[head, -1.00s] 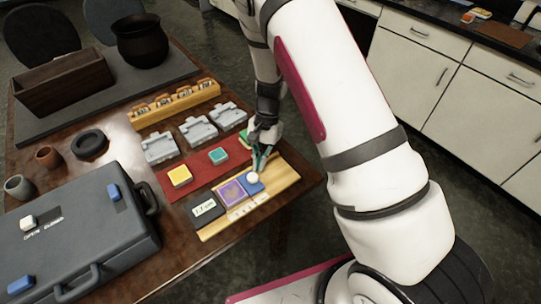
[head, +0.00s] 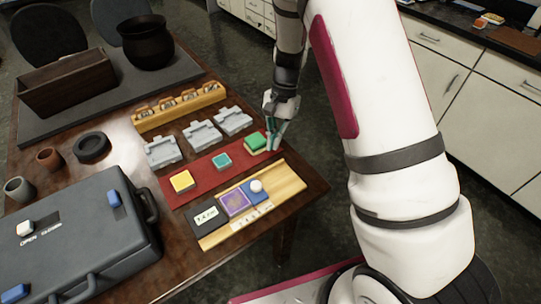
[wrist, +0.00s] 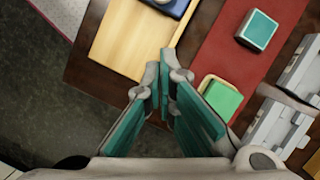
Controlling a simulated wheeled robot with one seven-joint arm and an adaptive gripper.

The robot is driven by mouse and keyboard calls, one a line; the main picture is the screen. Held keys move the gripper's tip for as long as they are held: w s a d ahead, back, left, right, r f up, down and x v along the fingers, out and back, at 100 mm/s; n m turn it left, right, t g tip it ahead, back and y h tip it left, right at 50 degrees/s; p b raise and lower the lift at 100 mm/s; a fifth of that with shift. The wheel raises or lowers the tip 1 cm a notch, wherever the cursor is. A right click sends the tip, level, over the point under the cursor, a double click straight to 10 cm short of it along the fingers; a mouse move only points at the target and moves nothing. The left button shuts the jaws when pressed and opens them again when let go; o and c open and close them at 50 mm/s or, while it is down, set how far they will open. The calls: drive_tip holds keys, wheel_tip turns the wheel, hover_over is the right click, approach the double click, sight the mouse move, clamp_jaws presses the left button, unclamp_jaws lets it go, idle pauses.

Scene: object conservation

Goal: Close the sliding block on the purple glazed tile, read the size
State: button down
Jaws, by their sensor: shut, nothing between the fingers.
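The purple glazed tile (head: 235,204) lies on the wooden measuring board (head: 285,182), between a dark display block (head: 207,216) and the blue sliding block (head: 250,189) with its white knob. The blue block sits right up against the tile, with no clear gap. The display shows a small reading that looks like 7.4 cm, though the digits are blurred. My gripper (head: 274,136) is shut and empty, away from the block, near the green tile. In the wrist view my gripper's fingers (wrist: 165,80) are together near the end of the board (wrist: 125,35); the purple tile is out of that view.
A red mat (head: 205,182) bears yellow (head: 182,181), teal (head: 222,160) and green (head: 256,141) tiles. Grey trays (head: 201,134) and a wooden rack (head: 180,108) stand behind. A grey case (head: 75,235) fills the front left. Cups and bowls stand at left.

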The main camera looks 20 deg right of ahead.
drive_tip(key=r+b, duration=0.1)
drive_tip(key=b, duration=0.1)
drive_tip(key=w+r+b, duration=0.1)
drive_tip(key=b, duration=0.2)
drive_tip(key=d+r+b, duration=0.1)
drive_tip(key=b, duration=0.2)
drive_tip(key=shift+w+d, duration=0.1)
drive_tip(key=shift+w, duration=0.15)
drive_tip(key=shift+s+b, duration=0.1)
drive_tip(key=shift+b, duration=0.35)
drive_tip(key=b, duration=0.2)
approach(264, 185)
drive_tip(key=f, duration=0.1)
drive_tip(key=w+d+f, duration=0.1)
drive_tip(key=w+f, duration=0.1)
drive_tip(key=shift+d+f, duration=0.15)
drive_tip(key=shift+d, duration=0.25)
drive_tip(key=shift+s+a+f, duration=0.2)
drive_tip(key=shift+s+a, duration=0.6)
drive_tip(key=shift+s+a+f, duration=0.15)
drive_tip(key=shift+s+a, duration=0.45)
